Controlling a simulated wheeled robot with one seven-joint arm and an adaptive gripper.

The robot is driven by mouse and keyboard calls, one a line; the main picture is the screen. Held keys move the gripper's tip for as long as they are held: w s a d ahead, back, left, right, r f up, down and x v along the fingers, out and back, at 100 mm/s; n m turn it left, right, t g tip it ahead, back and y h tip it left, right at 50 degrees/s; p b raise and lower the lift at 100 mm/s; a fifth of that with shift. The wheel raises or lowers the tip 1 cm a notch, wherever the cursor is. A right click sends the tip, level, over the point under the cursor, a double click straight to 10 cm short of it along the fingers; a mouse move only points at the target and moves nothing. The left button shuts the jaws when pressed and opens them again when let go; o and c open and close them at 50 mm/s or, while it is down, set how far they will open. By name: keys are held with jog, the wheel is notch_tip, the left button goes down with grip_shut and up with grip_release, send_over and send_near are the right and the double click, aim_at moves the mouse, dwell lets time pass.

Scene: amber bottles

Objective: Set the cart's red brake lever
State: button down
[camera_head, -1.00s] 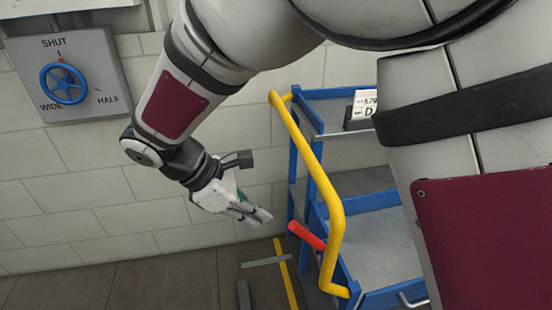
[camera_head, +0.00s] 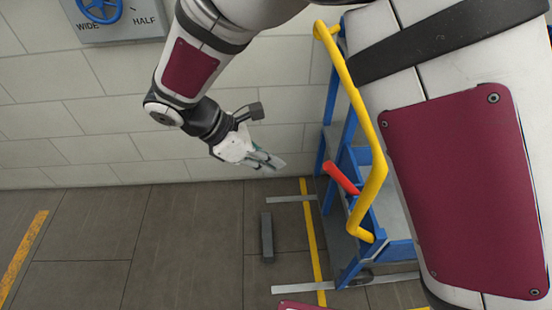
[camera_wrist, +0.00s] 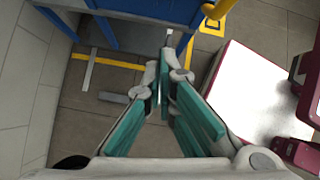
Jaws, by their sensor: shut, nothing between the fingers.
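The red brake lever (camera_head: 342,178) sticks out from the near-left end of the blue cart (camera_head: 345,235), slanting up to the left, beside the yellow push handle (camera_head: 378,150). My gripper (camera_head: 280,163) is shut and empty, to the left of the lever and a little above its tip in the head view, apart from it. In the wrist view my gripper (camera_wrist: 167,50) has its fingertips together, pointing toward the cart's blue frame (camera_wrist: 150,22). I cannot make out the red lever in the wrist view. My arm hides much of the cart's right part in the head view.
A blue valve wheel (camera_head: 98,8) on a grey panel is at the upper left. The pale block wall (camera_head: 100,135) runs behind. A yellow floor line (camera_head: 312,245) and a dark grey block (camera_head: 266,237) lie left of the cart. Floor further left is mostly clear.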

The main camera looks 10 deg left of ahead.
aim_at(323, 167)
jog(key=w+d+f, duration=0.3)
jog(key=d+f, duration=0.1)
jog(key=d, duration=0.3)
jog(key=shift+w+d, duration=0.15)
jog(key=shift+d, duration=0.25)
jog(key=shift+w+d+r+y+p, duration=0.15)
jog(key=shift+d+r+y+p, duration=0.25)
jog(key=shift+d+r+p, duration=0.25)
jog(key=shift+w+d+r+y+p, duration=0.15)
jog(key=shift+d+r+y+p, duration=0.25)
jog(key=shift+d+r+p, duration=0.2)
jog(key=shift+g+y, duration=0.4)
jog(key=shift+y, duration=0.2)
jog(key=d+r+p, duration=0.1)
jog(key=d, duration=0.1)
jog(key=w+d+r+p, duration=0.1)
jog(key=shift+d+r+p, duration=0.2)
jog(key=shift+d+p, duration=0.1)
jog(key=shift+d, duration=0.1)
jog(key=shift+w+d+r+p, duration=0.15)
jog(key=shift+w+d, duration=0.05)
jog(key=shift+d, duration=0.25)
jog(key=shift+w+d+r+p, duration=0.15)
jog(key=shift+d, duration=0.3)
